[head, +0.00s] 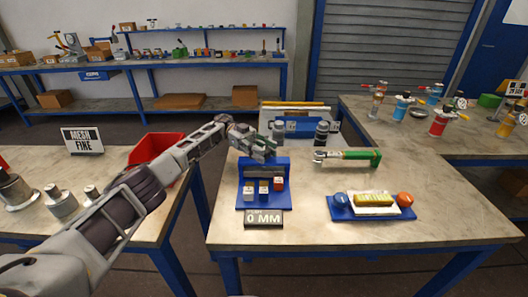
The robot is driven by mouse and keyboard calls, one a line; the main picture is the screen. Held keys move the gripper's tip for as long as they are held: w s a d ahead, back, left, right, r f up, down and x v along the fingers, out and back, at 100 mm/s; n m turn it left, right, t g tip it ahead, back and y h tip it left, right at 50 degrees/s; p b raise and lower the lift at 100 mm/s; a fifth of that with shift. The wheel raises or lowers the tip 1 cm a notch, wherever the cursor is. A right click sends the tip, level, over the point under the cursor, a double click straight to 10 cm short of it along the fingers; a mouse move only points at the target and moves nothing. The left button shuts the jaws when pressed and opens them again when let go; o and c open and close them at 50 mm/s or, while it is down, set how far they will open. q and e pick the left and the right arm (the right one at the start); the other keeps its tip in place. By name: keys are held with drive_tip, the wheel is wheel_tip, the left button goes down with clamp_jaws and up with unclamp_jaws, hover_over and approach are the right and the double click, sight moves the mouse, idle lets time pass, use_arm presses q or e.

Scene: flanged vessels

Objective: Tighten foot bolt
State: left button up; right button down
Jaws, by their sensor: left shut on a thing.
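My left gripper (262,150) reaches in from the left over the back of a small blue fixture (250,203) on the middle table. It is shut on a small part that its fingers mostly hide, so I cannot tell what it is. A wrench-like tool with a green handle (360,156) and a metal head lies to the right. I cannot make out a foot bolt. My right gripper is not in view.
A blue tray (340,213) with a yellow block lies front right. Dark cylinders (322,133) stand behind. A red bin (150,147) and metal weights are left.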

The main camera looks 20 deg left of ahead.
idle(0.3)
use_arm(q)
drive_tip(key=o, duration=0.9)
drive_tip(key=shift+c, duration=0.2)
drive_tip(key=shift+o, duration=0.5)
drive_tip(key=shift+r, duration=5.05)
drive_tip(key=shift+r, duration=0.1)
